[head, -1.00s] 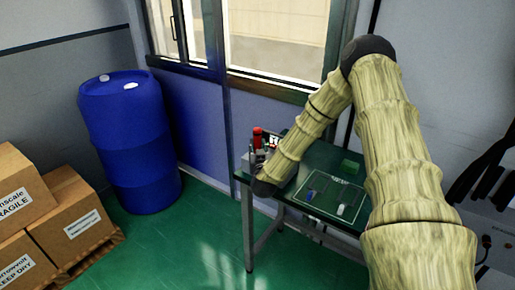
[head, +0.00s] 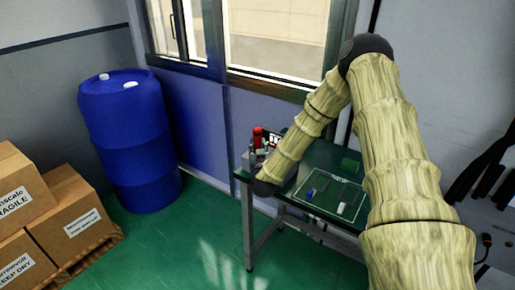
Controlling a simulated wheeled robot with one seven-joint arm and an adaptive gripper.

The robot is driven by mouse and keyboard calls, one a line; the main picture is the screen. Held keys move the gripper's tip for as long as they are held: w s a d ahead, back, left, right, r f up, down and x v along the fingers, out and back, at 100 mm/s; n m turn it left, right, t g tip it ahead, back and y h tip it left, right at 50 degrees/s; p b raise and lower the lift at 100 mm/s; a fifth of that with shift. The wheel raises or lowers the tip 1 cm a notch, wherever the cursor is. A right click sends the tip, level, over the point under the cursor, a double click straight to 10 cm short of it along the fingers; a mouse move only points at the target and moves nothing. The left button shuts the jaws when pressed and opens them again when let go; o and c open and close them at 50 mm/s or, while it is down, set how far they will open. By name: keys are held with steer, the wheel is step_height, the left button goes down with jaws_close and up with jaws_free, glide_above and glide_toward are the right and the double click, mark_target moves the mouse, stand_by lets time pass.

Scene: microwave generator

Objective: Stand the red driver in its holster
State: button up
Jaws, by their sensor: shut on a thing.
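The red driver (head: 257,137) shows as a small upright red shape above the table's far left corner. My gripper (head: 252,158) is a small grey shape just below it, beyond the black joint of my arm, and appears shut on the driver. The fingertips are too small to make out. The driver's lower part is hidden. I cannot make out the holster; my forearm covers part of the table there.
The dark green table (head: 325,157) carries a grey-outlined tray (head: 325,205) with a blue and a white piece, and a green block (head: 349,166). A blue barrel (head: 130,140) and cardboard boxes (head: 70,215) stand left. Green floor between is clear.

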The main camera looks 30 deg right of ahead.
steer(key=o, duration=1.2)
steer(key=v, duration=1.2)
steer(key=s+a+f+n+g+y, duration=0.2)
steer(key=s+a+f+g+y, duration=0.15)
steer(key=s+a+f, duration=0.4)
steer(key=s+a+f+n+g+y, duration=0.25)
steer(key=s+a+f+y, duration=0.2)
steer(key=a+f, duration=0.6)
steer(key=s+a+f+g, duration=0.1)
steer(key=s+f+g, duration=0.2)
steer(key=s, duration=0.6)
steer(key=s+a+f+g, duration=0.1)
steer(key=s+f+g, duration=0.2)
steer(key=s, duration=0.7)
steer(key=s+a+f+g, duration=0.2)
steer(key=s+f, duration=0.4)
steer(key=s, duration=0.3)
steer(key=shift+s+a+n+g, duration=0.2)
steer(key=shift+n+g, duration=0.15)
steer(key=shift+g, duration=0.55)
